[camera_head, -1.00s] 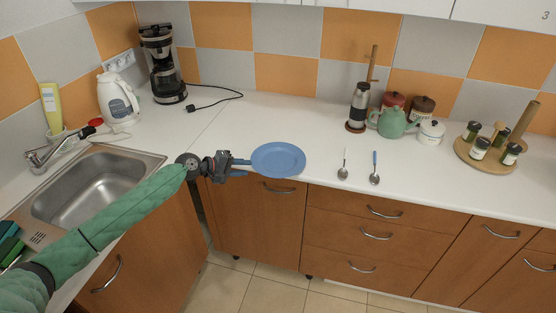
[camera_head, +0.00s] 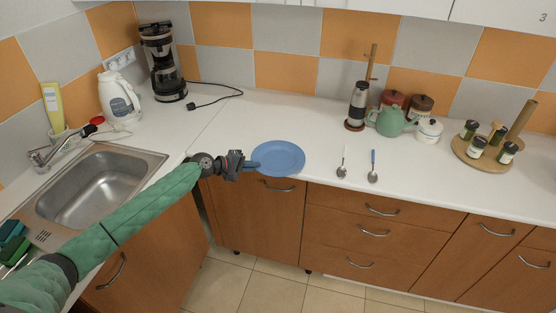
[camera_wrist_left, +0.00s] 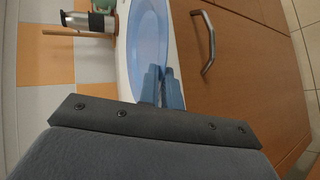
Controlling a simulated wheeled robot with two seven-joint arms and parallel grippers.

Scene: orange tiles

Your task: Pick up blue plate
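The blue plate (camera_head: 280,157) lies on the white counter close to its front edge. In the left wrist view the plate (camera_wrist_left: 148,30) is just beyond my fingers, partly covered by them. My left gripper (camera_head: 254,165) reaches in from the left at the plate's left rim. In the left wrist view the blue fingers of the left gripper (camera_wrist_left: 163,78) are close together, shut on the plate's near rim. The exact contact is partly hidden by the fingers. My right gripper is not in view.
Two spoons (camera_head: 373,167) lie right of the plate. A green teapot (camera_head: 391,121), a grinder (camera_head: 357,106) and jars stand behind them. A round wooden board (camera_head: 484,151) holds spice jars. The sink (camera_head: 95,188) is at left. The counter behind the plate is clear.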

